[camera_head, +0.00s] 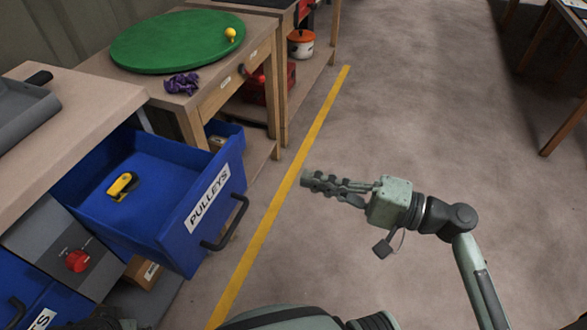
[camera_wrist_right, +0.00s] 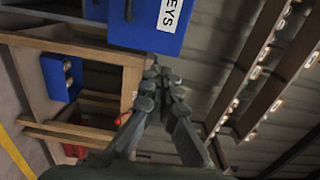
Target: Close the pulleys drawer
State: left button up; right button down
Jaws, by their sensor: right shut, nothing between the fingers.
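The blue pulleys drawer (camera_head: 170,241) is pulled well out of the bench at the left in the head view. Its front carries a white PULLEYS label (camera_head: 207,198) and a dark bar handle (camera_head: 229,226). A yellow pulley (camera_head: 123,186) lies inside it. My right gripper (camera_head: 308,179) is shut and empty, to the right of the drawer front and apart from the handle. In the right wrist view the gripper (camera_wrist_right: 158,75) points toward the lower edge of the blue drawer front (camera_wrist_right: 150,32). My left gripper is not in view.
The bench top (camera_head: 88,109) is above the drawer. Behind it, a wooden table (camera_head: 185,98) holds a green round board (camera_head: 175,42), a purple object (camera_head: 181,85) and a yellow ball-like object (camera_head: 230,34). A red knob (camera_head: 78,261) is below left. The floor (camera_head: 410,110) is clear on the right.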

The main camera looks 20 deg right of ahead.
aim_at(238, 159)
jog(key=p+x, duration=0.1)
jog(key=x, duration=1)
jog(key=shift+a+p, duration=0.1)
jog(key=shift+p, duration=0.3)
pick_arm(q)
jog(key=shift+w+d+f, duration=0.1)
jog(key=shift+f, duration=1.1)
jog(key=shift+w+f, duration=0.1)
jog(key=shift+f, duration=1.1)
pick_arm(e)
jog(key=shift+w+a, duration=0.35)
jog(key=shift+a, duration=0.05)
